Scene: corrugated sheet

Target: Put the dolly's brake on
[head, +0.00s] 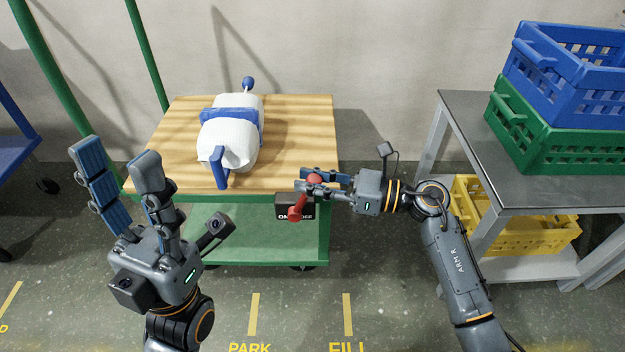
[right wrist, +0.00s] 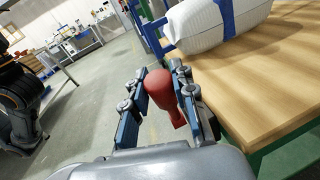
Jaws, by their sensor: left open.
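The dolly has a wooden top (head: 290,130) and a green lower shelf (head: 270,235). On its front right corner is a black box (head: 283,206) marked ON and OFF, partly covered by the red brake lever (head: 298,208). The lever leans up and to the right, over towards the OFF side. My right gripper (head: 312,181) comes in from the right and is shut on the lever's red knob; in the right wrist view the knob (right wrist: 160,90) sits between both blue finger pads. My left gripper (head: 118,172) is open and empty, fingers up, left of the dolly.
A white bundle with blue straps (head: 233,140) lies on the dolly top. At right a grey table (head: 465,115) carries blue and green crates (head: 570,70), with a yellow crate (head: 535,225) below. Floor markings read PARK and FILL. The floor in front of the dolly is clear.

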